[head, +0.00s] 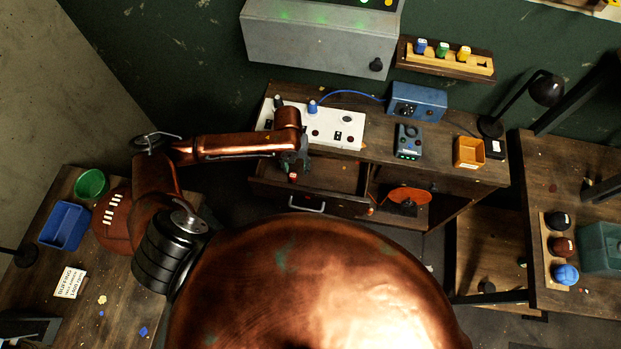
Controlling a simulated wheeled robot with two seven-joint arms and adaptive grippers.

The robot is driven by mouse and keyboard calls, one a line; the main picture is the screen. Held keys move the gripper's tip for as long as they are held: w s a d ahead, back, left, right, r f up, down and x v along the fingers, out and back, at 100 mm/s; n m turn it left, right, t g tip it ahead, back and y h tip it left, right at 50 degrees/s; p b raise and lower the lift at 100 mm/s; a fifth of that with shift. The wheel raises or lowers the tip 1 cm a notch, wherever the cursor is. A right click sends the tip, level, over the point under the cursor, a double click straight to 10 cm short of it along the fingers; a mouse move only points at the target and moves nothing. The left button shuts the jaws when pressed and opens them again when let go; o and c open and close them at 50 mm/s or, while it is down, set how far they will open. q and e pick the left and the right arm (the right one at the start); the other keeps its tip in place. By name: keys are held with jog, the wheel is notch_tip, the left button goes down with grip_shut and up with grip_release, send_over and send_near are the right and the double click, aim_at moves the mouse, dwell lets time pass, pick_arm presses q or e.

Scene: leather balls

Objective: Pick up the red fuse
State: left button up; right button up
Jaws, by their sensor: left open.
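The red fuse (293,178) is a small red piece with a pale top, low in the open drawer (335,176) of the workbench. My left gripper (291,168) reaches down over the drawer from the bench's front edge. It is dark, open, and right at the fuse. At this size I cannot tell whether its fingers touch the fuse or stand around it. My right gripper is not in view.
A white panel (347,130) with a blue plug and cable lies on the bench behind the arm. A rack (480,66) on the wall holds blue, green and yellow pieces.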

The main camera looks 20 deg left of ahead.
aim_at(293, 175)
pick_arm(q)
jog(key=shift+s+a+f+y, duration=0.2)
jog(key=shift+a+f+y, duration=0.1)
jog(key=shift+a+f, duration=0.3)
jog(key=shift+f+m, duration=0.3)
jog(key=shift+f, duration=0.15)
jog(key=shift+w+f, duration=0.1)
jog(key=shift+f, duration=0.8)
jog(key=f, duration=0.4)
jog(key=shift+w+a+f+b, duration=0.15)
jog(key=shift+w+a+b, duration=0.1)
jog(key=shift+b, duration=0.15)
jog(key=shift+f, duration=0.3)
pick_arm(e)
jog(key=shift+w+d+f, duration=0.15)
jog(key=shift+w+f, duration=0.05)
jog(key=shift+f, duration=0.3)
pick_arm(q)
grip_shut()
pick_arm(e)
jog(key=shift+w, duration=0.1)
